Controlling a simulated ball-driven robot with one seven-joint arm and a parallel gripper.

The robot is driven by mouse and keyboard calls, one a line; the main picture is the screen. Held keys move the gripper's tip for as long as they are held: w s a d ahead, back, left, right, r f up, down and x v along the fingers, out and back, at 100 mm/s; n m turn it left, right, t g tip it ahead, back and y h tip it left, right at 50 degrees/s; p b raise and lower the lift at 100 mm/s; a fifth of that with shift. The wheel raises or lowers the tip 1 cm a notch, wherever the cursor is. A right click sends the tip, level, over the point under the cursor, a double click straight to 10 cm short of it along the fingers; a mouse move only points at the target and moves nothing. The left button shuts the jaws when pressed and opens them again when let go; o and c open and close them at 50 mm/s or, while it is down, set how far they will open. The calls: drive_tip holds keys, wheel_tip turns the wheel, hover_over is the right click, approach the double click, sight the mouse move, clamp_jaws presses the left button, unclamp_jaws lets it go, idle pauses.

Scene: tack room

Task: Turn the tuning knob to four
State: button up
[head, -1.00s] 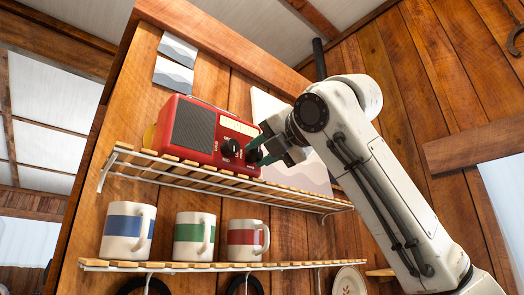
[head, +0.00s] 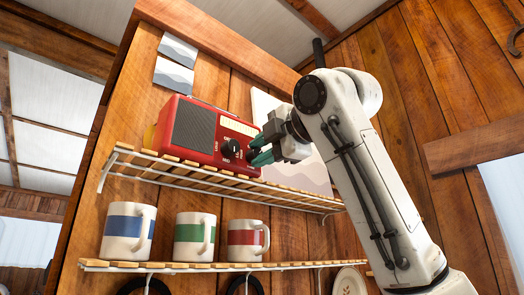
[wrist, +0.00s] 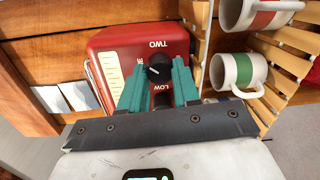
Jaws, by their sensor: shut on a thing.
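The red radio (head: 205,140) stands on the upper slatted shelf in the head view, with two black knobs on its front. The left knob (head: 231,148) is clear of my gripper. My gripper (head: 261,153) is at the right, tuning knob and largely covers it there. In the wrist view the teal fingers (wrist: 158,80) are shut on either side of this tuning knob (wrist: 159,68), which shows a pale pointer line. The words TWO and LOW read upside down on the red face there. Other number marks are hidden or too small to read.
Mugs with blue (head: 127,226), green (head: 194,234) and red (head: 247,237) bands stand on the lower shelf (head: 180,265). The upper shelf edge (head: 215,183) runs just below the knobs. The upper shelf is bare right of the radio.

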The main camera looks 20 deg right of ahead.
drive_tip(key=m, duration=0.6)
drive_tip(key=shift+w, duration=0.1)
drive_tip(key=n, duration=2.1)
drive_tip(key=n+t+y, duration=0.1)
drive_tip(key=n, duration=1)
drive_tip(key=shift+d+f, duration=0.1)
drive_tip(key=shift+f, duration=0.2)
idle(0.5)
drive_tip(key=o, duration=1.1)
drive_tip(key=shift+c, duration=0.2)
drive_tip(key=shift+r, duration=0.1)
